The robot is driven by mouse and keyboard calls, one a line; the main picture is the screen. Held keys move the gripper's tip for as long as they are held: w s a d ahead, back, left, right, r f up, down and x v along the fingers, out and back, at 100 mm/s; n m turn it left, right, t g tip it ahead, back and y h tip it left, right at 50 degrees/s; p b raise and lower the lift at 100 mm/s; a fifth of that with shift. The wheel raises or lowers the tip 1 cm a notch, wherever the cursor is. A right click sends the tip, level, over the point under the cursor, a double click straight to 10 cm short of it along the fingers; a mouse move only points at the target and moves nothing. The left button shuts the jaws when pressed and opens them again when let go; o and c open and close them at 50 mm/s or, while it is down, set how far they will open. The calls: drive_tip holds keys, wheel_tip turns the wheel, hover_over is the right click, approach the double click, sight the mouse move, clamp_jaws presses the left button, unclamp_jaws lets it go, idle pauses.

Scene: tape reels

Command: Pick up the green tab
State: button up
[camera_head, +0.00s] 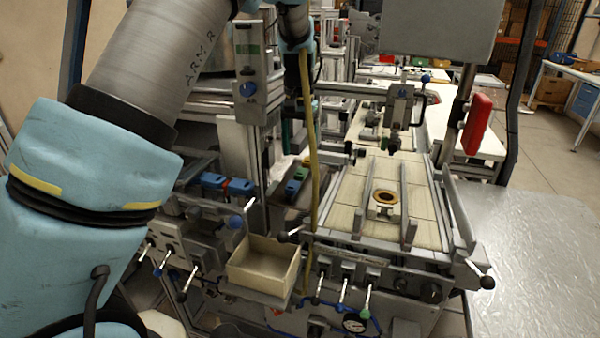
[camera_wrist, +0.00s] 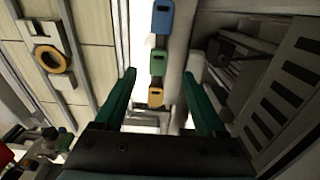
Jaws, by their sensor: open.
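The green tab (camera_wrist: 158,62) is a small rounded piece with a dark slot, in the wrist view. It lies in a line between a blue tab (camera_wrist: 162,18) and a yellow-orange tab (camera_wrist: 155,97). My gripper (camera_wrist: 160,75) has two dark green fingers, spread wide and empty. In the picture the green tab shows between the fingertips, with clear space on both sides. I cannot tell how far below the fingers it is. In the head view my arm and machine parts partly hide this area.
In the wrist view, a pale block with a brown ring (camera_wrist: 52,60) lies left; a slotted grey panel (camera_wrist: 285,85) is right. In the head view, an open cardboard box (camera_head: 262,268) stands in front, near levers.

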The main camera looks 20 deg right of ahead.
sight(300, 173)
drive_tip(key=shift+s+a+f, duration=0.1)
drive_tip(key=shift+s+f, duration=0.1)
drive_tip(key=shift+f, duration=1.25)
drive_tip(key=shift+s+a+f, duration=0.1)
drive_tip(key=shift+s+f, duration=0.05)
drive_tip(key=shift+f, duration=1.25)
clamp_jaws()
